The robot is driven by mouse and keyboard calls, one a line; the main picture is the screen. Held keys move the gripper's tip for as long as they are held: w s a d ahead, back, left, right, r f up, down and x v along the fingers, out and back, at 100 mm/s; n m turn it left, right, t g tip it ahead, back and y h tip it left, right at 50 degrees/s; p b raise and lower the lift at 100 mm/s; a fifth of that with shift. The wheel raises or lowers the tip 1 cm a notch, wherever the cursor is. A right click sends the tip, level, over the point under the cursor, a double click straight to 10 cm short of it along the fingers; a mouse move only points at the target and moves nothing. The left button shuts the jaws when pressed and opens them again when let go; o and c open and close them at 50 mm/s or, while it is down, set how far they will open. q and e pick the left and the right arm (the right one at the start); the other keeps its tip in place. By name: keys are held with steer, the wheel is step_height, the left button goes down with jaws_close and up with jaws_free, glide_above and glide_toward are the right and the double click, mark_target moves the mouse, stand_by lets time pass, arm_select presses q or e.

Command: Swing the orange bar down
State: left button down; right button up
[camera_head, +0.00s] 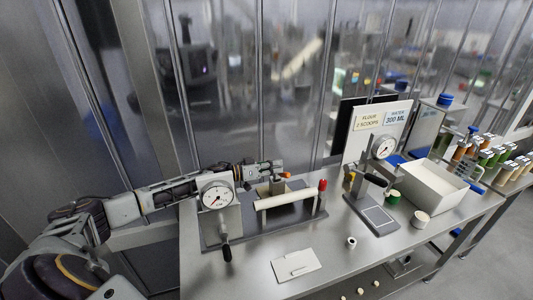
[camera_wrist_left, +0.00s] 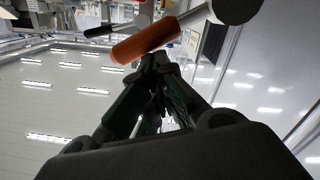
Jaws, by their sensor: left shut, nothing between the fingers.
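The orange bar (camera_head: 285,175) shows as a small orange piece on the bench machine (camera_head: 265,226), just below my left gripper's tips in the head view. In the left wrist view the orange bar (camera_wrist_left: 147,40) is a thick cylinder lying tilted across, just past the fingertips. My left gripper (camera_head: 277,165) reaches in from the left, above and behind the gauge. In the wrist view its fingers (camera_wrist_left: 160,62) are closed together and empty. I cannot tell whether the tips touch the bar. My right gripper is not in view.
A round gauge (camera_head: 215,196) stands at the machine's left, with a cream roller (camera_head: 287,199) and a red knob (camera_head: 322,185) to its right. A white plate (camera_head: 296,265) lies in front. A second gauge (camera_head: 384,148), a white bin (camera_head: 433,187) and tube racks stand further right.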

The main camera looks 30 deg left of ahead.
arm_select(q)
steer(key=shift+d, duration=0.1)
stand_by(0.5)
step_height(320, 180, up, 10)
stand_by(0.9)
stand_by(0.5)
